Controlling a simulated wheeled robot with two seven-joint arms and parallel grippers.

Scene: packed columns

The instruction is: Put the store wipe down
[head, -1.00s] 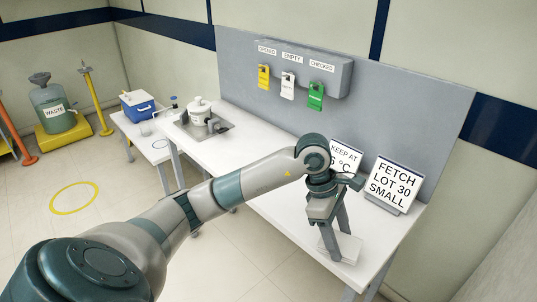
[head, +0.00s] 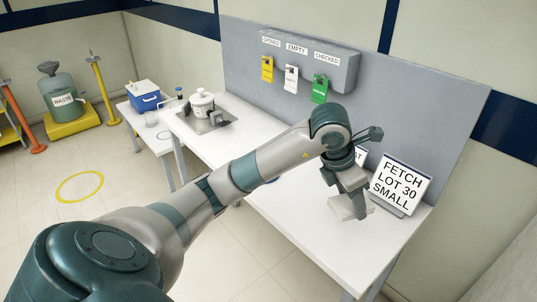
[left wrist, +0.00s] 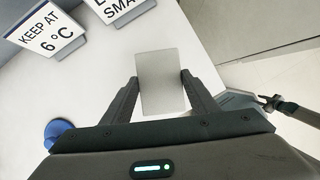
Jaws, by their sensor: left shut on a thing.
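The store wipe (head: 342,207) is a flat, pale grey-white pad. In the left wrist view the wipe (left wrist: 161,88) sits between the two fingers, with a finger against each side. My left gripper (head: 357,206) points down over the right part of the white bench (head: 290,212) and is shut on the wipe. I cannot tell whether the wipe touches the bench top. My right gripper is not in view.
The FETCH LOT 30 SMALL sign (head: 400,186) stands close to the right of my gripper. The KEEP AT 6 °C sign (left wrist: 45,35) is mostly hidden behind my arm in the head view. A blue round thing (left wrist: 58,131) also shows.

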